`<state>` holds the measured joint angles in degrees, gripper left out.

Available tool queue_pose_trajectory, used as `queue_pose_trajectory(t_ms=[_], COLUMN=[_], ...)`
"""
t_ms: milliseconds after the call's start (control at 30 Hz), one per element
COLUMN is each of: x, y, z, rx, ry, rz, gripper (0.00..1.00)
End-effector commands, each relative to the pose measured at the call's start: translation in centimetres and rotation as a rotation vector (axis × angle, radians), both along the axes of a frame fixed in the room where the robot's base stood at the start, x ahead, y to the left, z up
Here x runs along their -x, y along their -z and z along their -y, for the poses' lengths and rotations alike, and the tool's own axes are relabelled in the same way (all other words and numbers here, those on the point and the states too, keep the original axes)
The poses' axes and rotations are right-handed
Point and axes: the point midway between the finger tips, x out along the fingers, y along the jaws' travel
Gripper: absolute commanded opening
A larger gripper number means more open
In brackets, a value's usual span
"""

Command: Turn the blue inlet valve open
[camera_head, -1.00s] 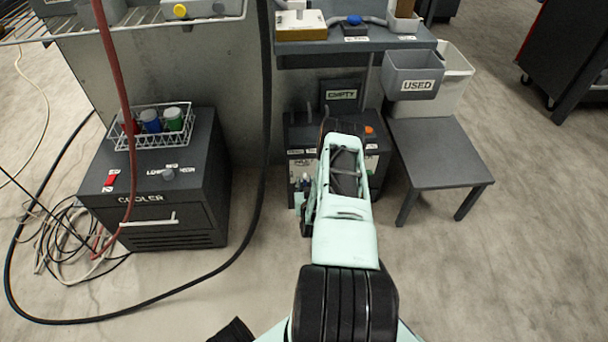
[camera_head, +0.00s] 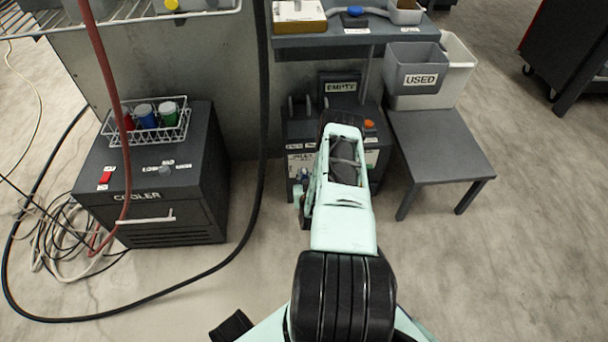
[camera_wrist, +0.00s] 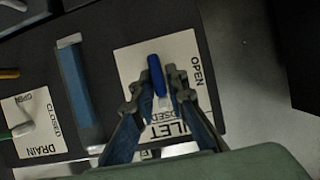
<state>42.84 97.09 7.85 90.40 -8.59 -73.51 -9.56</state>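The blue inlet valve handle (camera_wrist: 156,74) shows in the wrist view on a white plate (camera_wrist: 127,62). The plate has OPEN printed along its right side and INLET at the bottom, with a partly covered CLOSED above INLET. The handle points toward the top of the picture. My gripper (camera_wrist: 156,84) has one fingertip on each side of the handle, very close to it. I cannot tell whether the fingers press on it. In the head view my arm hides the handle and most of my gripper.
In the wrist view, a DRAIN plate (camera_wrist: 36,136) with a green handle (camera_wrist: 18,132) and a blue-grey bar (camera_wrist: 78,85) lie to the left. In the head view, a cooler (camera_head: 160,180) stands left and a small table (camera_head: 440,145) right. A black hose (camera_head: 262,110) hangs between.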

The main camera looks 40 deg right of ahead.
Motion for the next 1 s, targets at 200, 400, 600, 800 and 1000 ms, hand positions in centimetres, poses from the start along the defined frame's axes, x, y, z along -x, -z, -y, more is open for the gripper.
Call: queue_pose_trajectory(t_ms=[200, 400, 600, 800, 1000], x=[-0.03, -0.10, -0.22, -0.32, -0.42], y=[-0.02, -0.05, -0.06, -0.04, -0.04], z=[0.01, -0.07, -0.19, -0.35, -0.43], rx=[0.001, 0.028, 0.115, 0.257, 0.420], ry=[0.000, -0.001, -0.004, -0.005, -0.006], rz=[0.000, -0.016, -0.068, -0.154, -0.252], gripper=[0.00, 0.00, 0.00, 0.00, 0.00])
